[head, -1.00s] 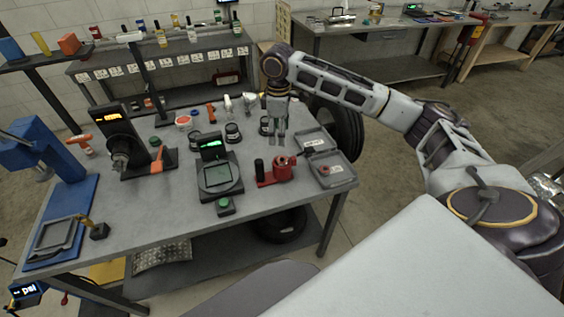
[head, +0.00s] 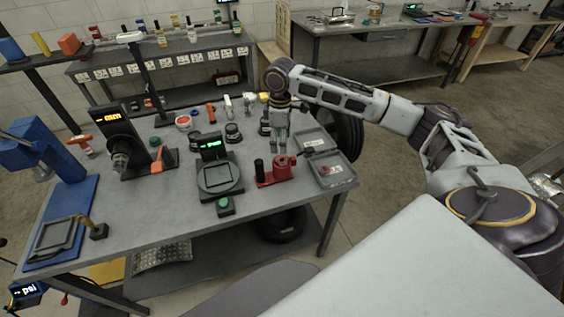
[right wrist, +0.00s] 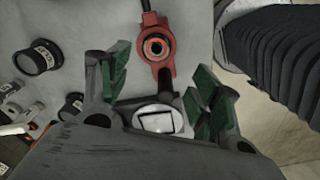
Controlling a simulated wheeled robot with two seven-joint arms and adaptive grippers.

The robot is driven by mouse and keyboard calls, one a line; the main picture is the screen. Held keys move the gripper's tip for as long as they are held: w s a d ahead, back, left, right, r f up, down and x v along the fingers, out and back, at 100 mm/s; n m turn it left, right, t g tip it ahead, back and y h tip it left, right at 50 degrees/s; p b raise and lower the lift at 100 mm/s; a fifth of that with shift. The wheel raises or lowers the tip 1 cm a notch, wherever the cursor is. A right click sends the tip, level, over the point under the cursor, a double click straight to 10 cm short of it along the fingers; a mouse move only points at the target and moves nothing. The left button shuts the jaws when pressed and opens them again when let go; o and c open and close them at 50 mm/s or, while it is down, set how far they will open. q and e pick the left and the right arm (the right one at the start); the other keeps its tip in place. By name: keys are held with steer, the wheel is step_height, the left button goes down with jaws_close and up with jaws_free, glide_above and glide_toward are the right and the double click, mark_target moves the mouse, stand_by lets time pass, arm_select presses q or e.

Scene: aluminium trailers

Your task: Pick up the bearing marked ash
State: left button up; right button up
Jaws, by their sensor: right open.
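I cannot read "ash" on any part in these frames. Several dark round parts with pale labels stand on the grey bench, one of them (head: 233,133) behind the scale; a labelled one also shows in the right wrist view (right wrist: 37,57). My right gripper (head: 281,147) hangs above and just behind the fixture. Its green-padded fingers (right wrist: 160,88) are spread and empty. My left gripper is out of view.
A scale (head: 218,177) with a lit green display stands left of the fixture. A grey open case (head: 331,177) lies to its right at the bench edge. A black stand with an orange display (head: 121,140) and a blue press (head: 42,160) are farther left. The bench front is mostly clear.

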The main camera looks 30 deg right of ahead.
mark_target(283, 161)
steer(key=shift+f, duration=2)
steer(key=shift+f, duration=0.1)
steer(key=shift+w+d+f+p, duration=0.1)
steer(key=shift+d+f+p, duration=0.1)
steer(key=shift+f, duration=1.05)
steer(key=shift+d+f+p, duration=0.15)
steer(key=shift+f+p, duration=0.05)
steer(key=shift+f, duration=1.05)
steer(key=shift+c, duration=0.5)
steer(key=c, duration=1)
steer(key=shift+c, duration=0.7)
steer(key=shift+s+f, duration=0.1)
steer(key=shift+s, duration=0.1)
